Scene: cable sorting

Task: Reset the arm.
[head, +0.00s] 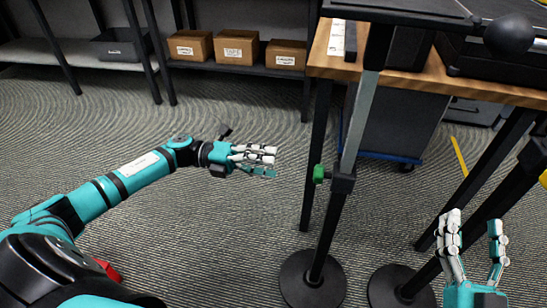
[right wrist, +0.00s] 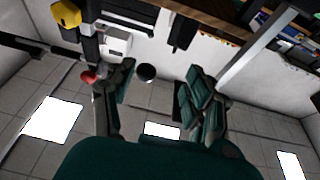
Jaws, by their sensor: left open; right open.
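My left gripper (head: 258,160) is at the end of the teal left arm, which reaches in from the left of the head view. It is open and empty above the carpet, left of the black stands. My right gripper (head: 472,232) points upward at the lower right of the head view. It is open, with nothing between its fingers. In the right wrist view, the right gripper's dark fingers (right wrist: 155,95) are spread apart and empty. No cable shows clearly in either view.
A wooden-topped table (head: 430,82) stands at the upper right. Black stands with round bases (head: 312,281) rise between my grippers. A rear shelf holds cardboard boxes (head: 236,47) and a dark bin (head: 118,46). A blue-edged cart (head: 385,125) is under the table. Carpet at centre left is clear.

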